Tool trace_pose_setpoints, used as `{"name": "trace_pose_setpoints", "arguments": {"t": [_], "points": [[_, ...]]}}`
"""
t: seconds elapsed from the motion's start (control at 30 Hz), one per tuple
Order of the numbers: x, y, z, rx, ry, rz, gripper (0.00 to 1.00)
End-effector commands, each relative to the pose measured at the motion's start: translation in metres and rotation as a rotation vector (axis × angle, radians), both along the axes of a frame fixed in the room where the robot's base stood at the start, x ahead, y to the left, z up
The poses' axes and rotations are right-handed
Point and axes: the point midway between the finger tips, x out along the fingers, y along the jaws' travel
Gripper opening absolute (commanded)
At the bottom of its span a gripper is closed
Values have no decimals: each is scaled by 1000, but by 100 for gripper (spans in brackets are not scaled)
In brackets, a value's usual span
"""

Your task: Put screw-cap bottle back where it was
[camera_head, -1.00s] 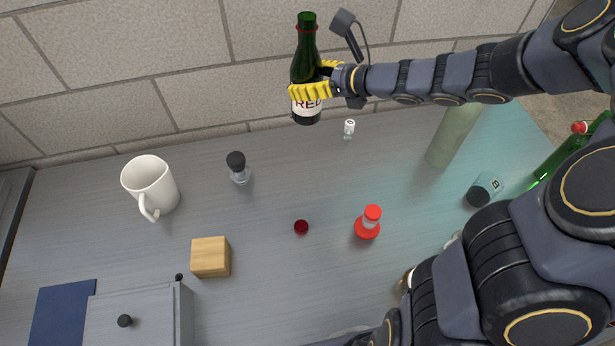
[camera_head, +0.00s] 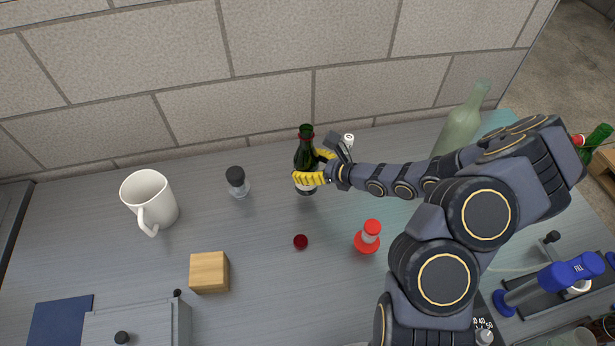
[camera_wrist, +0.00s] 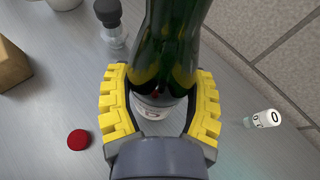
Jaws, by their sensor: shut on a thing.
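The screw-cap bottle (camera_head: 306,154) is dark green with a red ring at its neck and a pale label, mostly covered by the fingers. It stands upright, low over or on the grey counter; I cannot tell whether its base touches. My gripper (camera_head: 312,178) is shut on the bottle's lower body, reaching in from the right. In the wrist view, the yellow fingers (camera_wrist: 160,105) close around both sides of the green bottle (camera_wrist: 172,50). A dark red cap (camera_head: 301,242) lies on the counter in front of the bottle.
Left of the bottle are a small black-capped bottle (camera_head: 237,181), a white mug (camera_head: 150,200) and a wooden block (camera_head: 209,272). A small white-capped vial (camera_wrist: 263,118) is close right of the gripper. A brick wall (camera_head: 240,110) runs behind.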

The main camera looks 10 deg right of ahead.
Motion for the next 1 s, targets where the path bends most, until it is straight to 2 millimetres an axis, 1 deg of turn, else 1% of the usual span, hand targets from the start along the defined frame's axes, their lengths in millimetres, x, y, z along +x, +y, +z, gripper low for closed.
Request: {"name": "trace_pose_setpoints", "arguments": {"t": [0.17,0.3,0.4,0.67,0.8,0.83,0.9,1.0], "points": [[0,0,-10,1,0,-1,24],[-1,2,-27,4,3,2,24],[0,1,-36,2,0,1,24],[0,0,-37,1,-3,0,24],[0,0,-41,1,-1,0,24],[0,0,-41,1,-1,0,62],[0,0,-41,1,-1,0,87],[0,0,-41,1,-1,0,87]]}}
